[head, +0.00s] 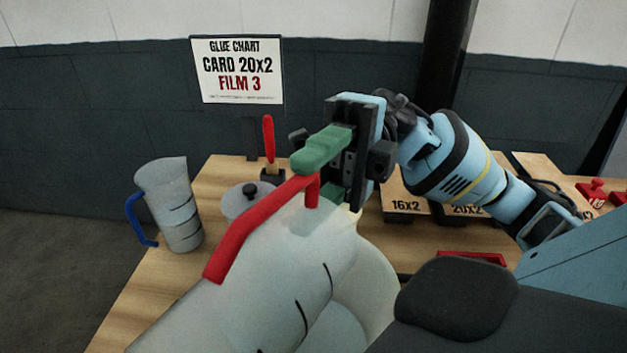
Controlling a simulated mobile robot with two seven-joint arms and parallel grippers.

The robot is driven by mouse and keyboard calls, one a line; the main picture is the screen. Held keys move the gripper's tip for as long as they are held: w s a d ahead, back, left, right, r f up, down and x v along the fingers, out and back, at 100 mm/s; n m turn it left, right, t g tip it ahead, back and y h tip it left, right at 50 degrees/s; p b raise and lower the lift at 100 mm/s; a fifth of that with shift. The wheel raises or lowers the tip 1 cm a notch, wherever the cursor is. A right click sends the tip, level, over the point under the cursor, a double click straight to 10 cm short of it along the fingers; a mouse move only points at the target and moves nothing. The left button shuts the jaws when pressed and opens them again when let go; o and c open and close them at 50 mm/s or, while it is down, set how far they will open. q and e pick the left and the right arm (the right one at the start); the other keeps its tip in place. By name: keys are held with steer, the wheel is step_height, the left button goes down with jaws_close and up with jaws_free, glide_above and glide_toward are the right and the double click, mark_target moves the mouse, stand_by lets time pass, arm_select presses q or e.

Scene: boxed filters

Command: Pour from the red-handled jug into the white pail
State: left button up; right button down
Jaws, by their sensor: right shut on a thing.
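The red-handled jug (285,275) is large in the foreground, a cloudy translucent body with black level marks. It is tilted far over, close to lying on its side. My right gripper (322,152), with green fingers, is shut on the upper end of its red handle (245,230). The white pail (378,275) shows partly behind and below the jug, at its right; the jug hides much of it. I cannot see any stream or how full either one is. My left gripper is out of view.
A blue-handled jug (172,205) stands upright on the wooden table (150,290) at left. Behind are a grey lid (238,203) with a black knob and a red-handled tool (268,138) in a black holder. Labelled boxes (405,207) and a wall sign (238,70) are farther back.

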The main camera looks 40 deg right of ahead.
steer(key=shift+w+d, duration=0.1)
steer(key=shift+d, duration=0.05)
steer(key=shift+d+g+y+b, duration=0.3)
steer(key=shift+y+b, duration=0.1)
steer(key=shift+b, duration=0.05)
steer(key=shift+w+d+f+y+b, duration=0.2)
steer(key=shift+d+y+b, duration=0.2)
steer(key=shift+b, duration=0.1)
stand_by(0.6)
steer(key=shift+d, duration=0.1)
stand_by(0.8)
